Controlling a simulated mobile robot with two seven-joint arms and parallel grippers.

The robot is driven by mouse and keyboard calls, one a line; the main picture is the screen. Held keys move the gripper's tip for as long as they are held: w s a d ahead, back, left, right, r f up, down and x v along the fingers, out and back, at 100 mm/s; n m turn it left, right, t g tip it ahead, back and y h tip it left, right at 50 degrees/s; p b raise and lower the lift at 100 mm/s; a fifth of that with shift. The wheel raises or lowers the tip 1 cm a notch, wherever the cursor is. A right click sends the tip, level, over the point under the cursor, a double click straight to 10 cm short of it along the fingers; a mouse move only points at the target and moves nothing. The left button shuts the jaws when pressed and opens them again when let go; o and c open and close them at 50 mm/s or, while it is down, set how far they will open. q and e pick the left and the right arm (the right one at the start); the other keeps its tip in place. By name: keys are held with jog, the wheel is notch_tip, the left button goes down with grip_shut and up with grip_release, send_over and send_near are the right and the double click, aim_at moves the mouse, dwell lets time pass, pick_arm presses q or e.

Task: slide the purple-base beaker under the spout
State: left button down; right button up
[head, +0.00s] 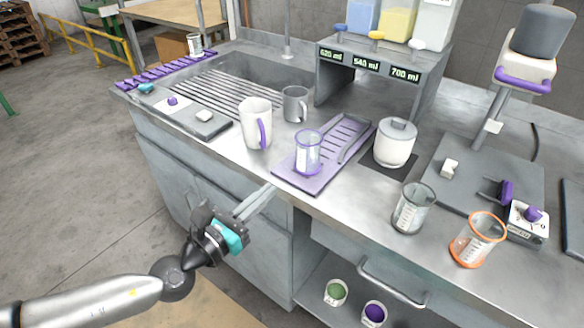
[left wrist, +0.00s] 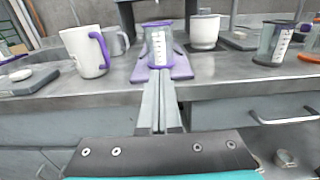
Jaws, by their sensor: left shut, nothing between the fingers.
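The purple-base beaker (head: 308,153) stands upright on the near part of a purple tray (head: 300,180). In the left wrist view the beaker (left wrist: 159,44) is straight ahead, just beyond my fingertips. The dispenser (head: 370,60) with its displays and spouts stands behind, at the far end of the tray. My left gripper (head: 270,190) is shut and empty, its fingers pointing at the tray's near edge. In the left wrist view its fingers (left wrist: 160,75) are together, and I cannot tell whether they touch anything. My right gripper is not in view.
A white mug (head: 256,124) with a purple handle stands left of the beaker, a grey mug (head: 295,104) behind it. A white lidded pot (head: 395,143) is right of the tray. A grey-base beaker (head: 413,208) and an orange-base beaker (head: 477,240) stand farther right. The sink is at the left.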

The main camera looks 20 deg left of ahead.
aim_at(301, 162)
pick_arm(q)
jog(key=p+x, duration=0.1)
jog(key=x, duration=0.6)
jog(key=shift+w, duration=0.1)
jog(key=shift+x, duration=0.95)
